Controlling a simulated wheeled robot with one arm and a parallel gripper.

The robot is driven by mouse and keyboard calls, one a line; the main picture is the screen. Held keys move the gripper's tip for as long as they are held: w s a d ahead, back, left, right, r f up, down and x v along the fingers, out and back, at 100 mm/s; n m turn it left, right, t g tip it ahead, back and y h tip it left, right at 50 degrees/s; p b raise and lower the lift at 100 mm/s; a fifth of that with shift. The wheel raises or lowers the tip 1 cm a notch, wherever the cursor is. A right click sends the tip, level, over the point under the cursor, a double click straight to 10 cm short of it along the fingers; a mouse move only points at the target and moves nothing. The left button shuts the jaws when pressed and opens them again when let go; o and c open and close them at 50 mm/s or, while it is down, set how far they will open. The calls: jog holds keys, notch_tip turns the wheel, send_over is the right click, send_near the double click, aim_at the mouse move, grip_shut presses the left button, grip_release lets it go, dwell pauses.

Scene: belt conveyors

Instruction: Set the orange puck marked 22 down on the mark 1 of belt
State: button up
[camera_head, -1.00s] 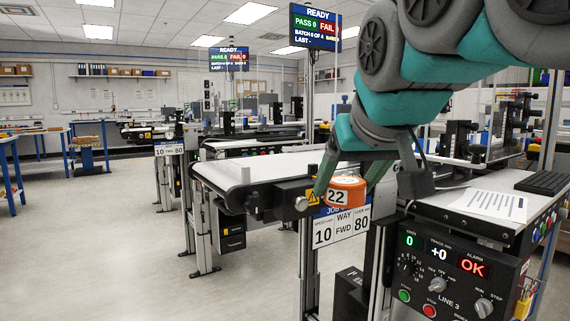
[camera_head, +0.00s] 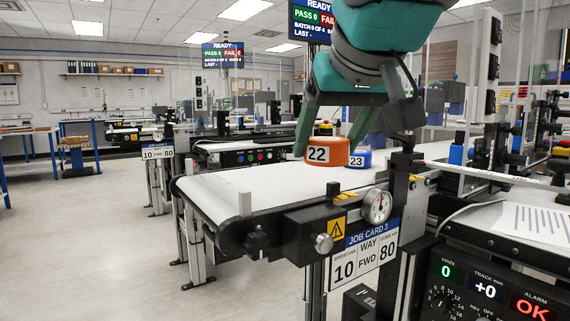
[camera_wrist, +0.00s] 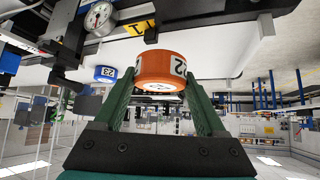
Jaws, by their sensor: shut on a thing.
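The orange puck marked 22 (camera_head: 326,154) is between the green fingers of my gripper (camera_head: 327,150), which is shut on it. It appears over the white belt (camera_head: 240,190) of the nearest conveyor; I cannot tell whether it touches the belt. In the wrist view the orange puck (camera_wrist: 160,68) is gripped between both fingers (camera_wrist: 160,90). A blue puck marked 23 (camera_head: 358,160) sits on the belt just right of the orange one; it also shows in the wrist view (camera_wrist: 105,73). I cannot make out mark 1 on the belt.
A dial gauge (camera_head: 376,206) and a job card (camera_head: 363,254) are on the conveyor's front. A control panel (camera_head: 490,285) is at the lower right. The belt's left part is clear.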

jog(key=w+a, duration=0.2)
jog(key=w, duration=0.2)
jog(key=w+a+f+p, duration=0.1)
jog(key=w, duration=0.3)
jog(key=w+a, duration=0.2)
jog(key=w, duration=0.2)
jog(key=shift+a+f, duration=0.2)
jog(key=shift+a, duration=0.15)
jog(key=shift+f+p, duration=0.3)
jog(key=shift+f, duration=1.4)
jog(key=shift+f, duration=0.15)
jog(key=o, duration=1.5)
jog(key=shift+r, duration=0.25)
jog(key=v, duration=1.2)
jog(key=shift+f, duration=0.15)
